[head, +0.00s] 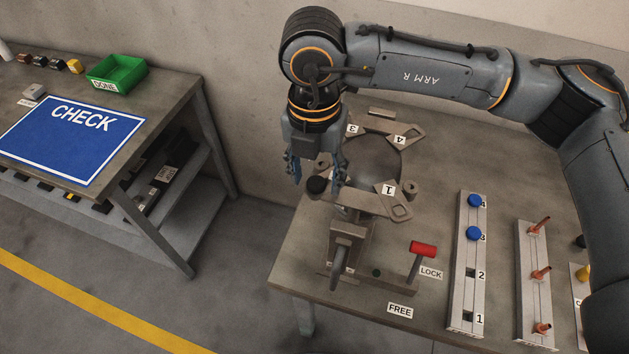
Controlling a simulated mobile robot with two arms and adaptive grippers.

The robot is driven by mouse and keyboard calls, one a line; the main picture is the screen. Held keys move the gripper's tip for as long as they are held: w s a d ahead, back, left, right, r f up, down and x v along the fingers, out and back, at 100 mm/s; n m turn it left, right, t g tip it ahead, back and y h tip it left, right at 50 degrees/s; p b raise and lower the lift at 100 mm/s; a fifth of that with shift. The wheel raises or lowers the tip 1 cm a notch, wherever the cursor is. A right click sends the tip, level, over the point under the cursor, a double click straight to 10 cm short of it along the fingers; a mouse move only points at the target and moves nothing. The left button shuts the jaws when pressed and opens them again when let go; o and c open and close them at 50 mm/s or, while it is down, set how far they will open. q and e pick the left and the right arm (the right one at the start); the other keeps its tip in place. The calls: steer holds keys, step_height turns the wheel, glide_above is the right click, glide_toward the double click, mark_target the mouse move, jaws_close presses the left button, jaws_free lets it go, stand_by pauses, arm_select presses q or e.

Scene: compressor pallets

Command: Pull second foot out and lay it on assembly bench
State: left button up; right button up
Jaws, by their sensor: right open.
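The compressor (372,160) sits in a fixture on the assembly bench (450,165), with plate corners labelled 1, 3 and 4 showing. A black round foot (316,185) is at the plate's left corner; no label shows there. My right gripper (314,180) points down over that corner, its blue fingertips open on either side of the black foot. I cannot tell whether they touch it. A small grey ring-like piece (410,187) is beside corner 1. My left gripper is not in view.
A red-handled lever (423,249) stands by the LOCK label. A numbered rack (468,290) holds blue pieces at 3 and 4; slots 1 and 2 look empty. Another rack (534,275) holds orange pieces. At left, a table carries a blue CHECK mat (70,140) and a green DONE bin (117,72).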

mark_target(315, 182)
steer(key=shift+b, duration=0.5)
jaws_close()
steer(key=shift+r, duration=0.1)
steer(key=shift+r+p, duration=1.35)
steer(key=shift+r, duration=1.55)
